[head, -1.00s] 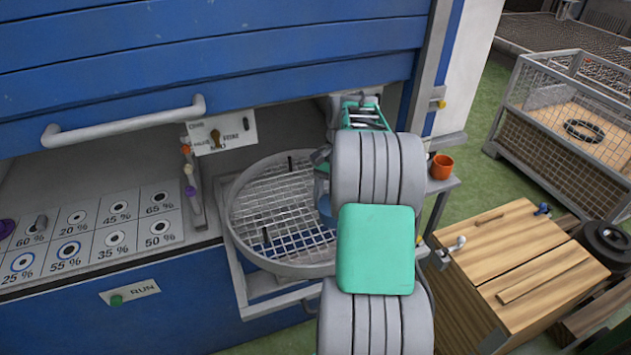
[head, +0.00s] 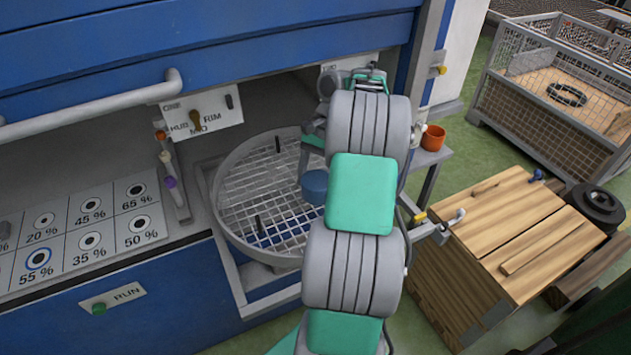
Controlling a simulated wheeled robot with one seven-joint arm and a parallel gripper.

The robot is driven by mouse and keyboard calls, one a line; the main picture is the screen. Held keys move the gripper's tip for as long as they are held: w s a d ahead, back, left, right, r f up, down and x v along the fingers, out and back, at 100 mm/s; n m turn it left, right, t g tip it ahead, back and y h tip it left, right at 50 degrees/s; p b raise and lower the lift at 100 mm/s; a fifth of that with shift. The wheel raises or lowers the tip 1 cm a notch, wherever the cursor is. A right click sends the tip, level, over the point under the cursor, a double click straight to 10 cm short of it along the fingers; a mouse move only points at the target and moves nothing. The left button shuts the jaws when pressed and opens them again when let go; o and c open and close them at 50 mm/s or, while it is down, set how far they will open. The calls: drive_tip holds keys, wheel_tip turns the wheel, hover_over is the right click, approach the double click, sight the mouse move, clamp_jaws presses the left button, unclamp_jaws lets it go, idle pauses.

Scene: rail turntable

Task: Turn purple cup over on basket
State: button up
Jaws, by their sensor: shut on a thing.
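The basket (head: 228,232) is a round grey wire-mesh tray with a raised rim and dark upright pegs, in the middle of the head view. My gripper (head: 313,160) is over its right part, mostly hidden behind my own arm. A blue, cup-like thing (head: 315,187) shows just below it, over the mesh. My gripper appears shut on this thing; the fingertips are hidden. I cannot tell whether it touches the mesh or which way its mouth faces. No clearly purple cup shows in the head view.
A blue cabinet with a handled shutter (head: 90,110) stands above and behind the basket. A panel of percentage marks (head: 80,240) lies at left. An orange cup (head: 433,137) stands on a ledge at right. A wooden chest (head: 530,245) and a mesh crate (head: 550,95) are farther right.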

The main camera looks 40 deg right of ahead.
sight(323, 173)
drive_tip(key=shift+f+b, duration=2.8)
drive_tip(key=shift+f, duration=0.7)
drive_tip(key=shift+f, duration=0.3)
drive_tip(key=o, duration=1.7)
drive_tip(key=shift+o, duration=0.2)
drive_tip(key=p+v, duration=0.7)
drive_tip(key=shift+a+r, duration=0.1)
drive_tip(key=shift+r, duration=0.15)
drive_tip(key=shift+r+p, duration=0.2)
drive_tip(key=shift+p, duration=0.2)
drive_tip(key=shift+d+f, duration=0.1)
drive_tip(key=shift+d, duration=0.15)
